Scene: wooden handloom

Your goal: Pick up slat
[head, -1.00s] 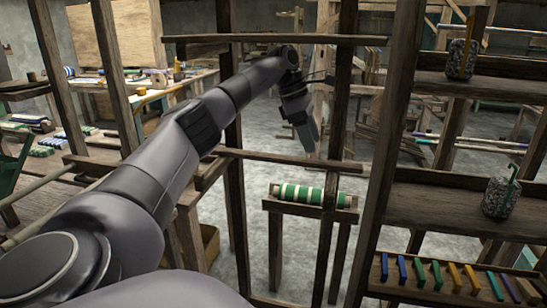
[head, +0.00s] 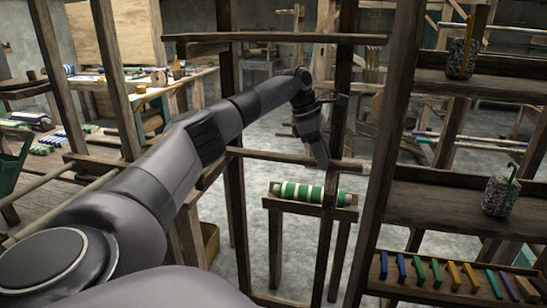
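My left arm reaches in from the left of the head view, and its gripper (head: 319,154) points down at a thin horizontal wooden slat (head: 270,156) in the loom frame. The gripper tip overlaps the slat in the picture, right of its middle. I cannot tell whether it touches it. The fingers are small and seen from behind, so their opening does not show. Part of the slat's left end is hidden by my arm. My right gripper is not in view.
A roll with green and white bands (head: 308,193) lies on a lower ledge. An upright post (head: 334,205) stands close to my gripper. At right, a shelf (head: 440,206) holds speckled jars, with a tray of coloured pieces (head: 450,285) below. An upper crossbar (head: 275,39) spans above.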

